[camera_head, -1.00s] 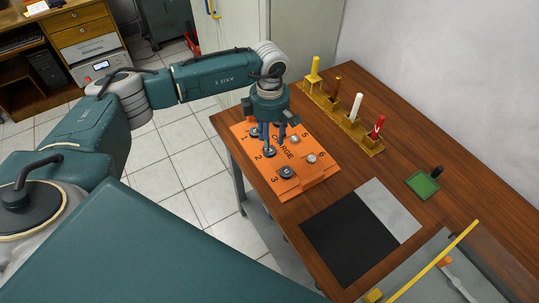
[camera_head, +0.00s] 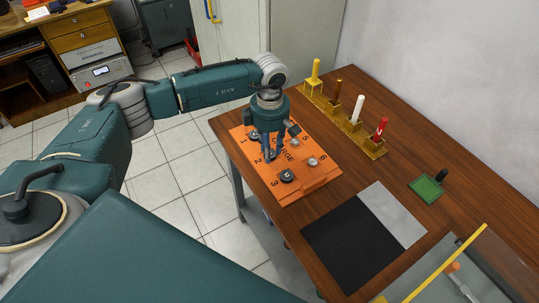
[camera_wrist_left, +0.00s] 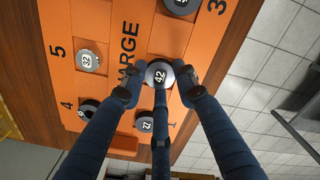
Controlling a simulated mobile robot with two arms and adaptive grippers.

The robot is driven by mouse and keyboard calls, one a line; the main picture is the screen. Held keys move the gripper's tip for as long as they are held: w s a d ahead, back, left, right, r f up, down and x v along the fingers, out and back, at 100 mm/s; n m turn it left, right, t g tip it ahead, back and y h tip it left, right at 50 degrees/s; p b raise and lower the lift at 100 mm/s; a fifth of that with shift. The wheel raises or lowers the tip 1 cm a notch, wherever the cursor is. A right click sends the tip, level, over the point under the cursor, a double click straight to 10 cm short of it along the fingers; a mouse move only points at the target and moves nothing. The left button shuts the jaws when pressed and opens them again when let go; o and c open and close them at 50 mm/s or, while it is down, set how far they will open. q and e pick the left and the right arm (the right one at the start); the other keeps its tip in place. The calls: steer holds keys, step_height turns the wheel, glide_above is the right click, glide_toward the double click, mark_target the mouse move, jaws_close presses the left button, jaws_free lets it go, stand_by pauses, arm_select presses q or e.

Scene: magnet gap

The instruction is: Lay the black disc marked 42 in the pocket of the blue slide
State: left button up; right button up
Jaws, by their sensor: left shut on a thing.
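The disc marked 42 (camera_wrist_left: 160,74) sits between the three fingers of my left gripper (camera_wrist_left: 162,88) in the left wrist view, face towards the camera. The left gripper is shut on it, at the number 2 place of the orange board (camera_head: 308,187). In the head view the fingers (camera_head: 271,155) point straight down and mostly hide the disc. I cannot tell whether the disc is clear of the board. I cannot make out the blue slide or its pocket. My right gripper is not in view.
Other discs stand close by: one marked 27 (camera_wrist_left: 147,125), one marked 32 (camera_wrist_left: 88,60), and one near number 3 (camera_head: 287,175). A yellow rack (camera_head: 345,122) with upright pegs stands behind. A black mat (camera_head: 345,245), a green pad (camera_head: 426,188) and a yellow bar (camera_head: 435,262) lie to the right.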

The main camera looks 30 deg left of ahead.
arm_select(q)
steer(key=shift+r+p, duration=1.35)
steer(key=shift+r, duration=1.15)
